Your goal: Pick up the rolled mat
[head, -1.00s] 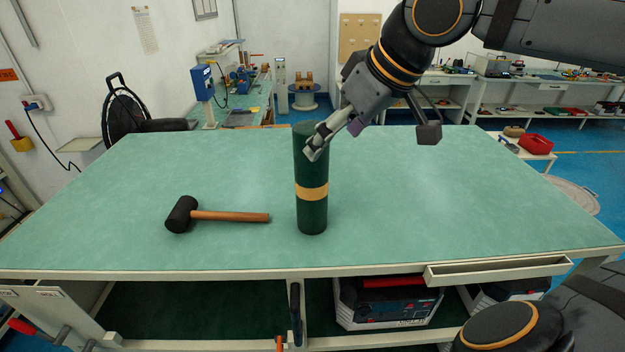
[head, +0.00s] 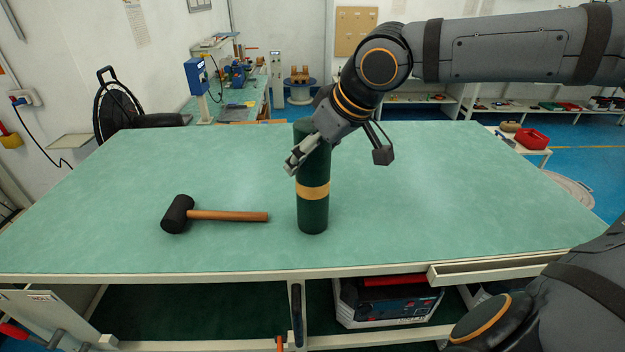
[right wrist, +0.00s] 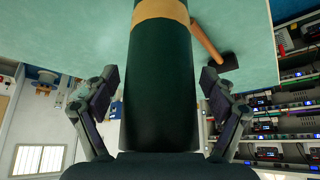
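The rolled mat (head: 313,212) is a dark green cylinder with a tan band around it, standing upright on the green-topped workbench (head: 440,210). My right gripper (head: 338,160) is at its upper part, with one finger to the left of the mat and one to the right. In the right wrist view the mat (right wrist: 160,115) runs between the two open fingers of the gripper (right wrist: 160,72), with a narrow gap on the left side; contact on the right is hard to tell. My left gripper is not in view.
A mallet (head: 225,215) with a black head and wooden handle lies on the bench left of the mat. A shallow open drawer (head: 495,270) sticks out at the front right edge. The bench top right of the mat is clear.

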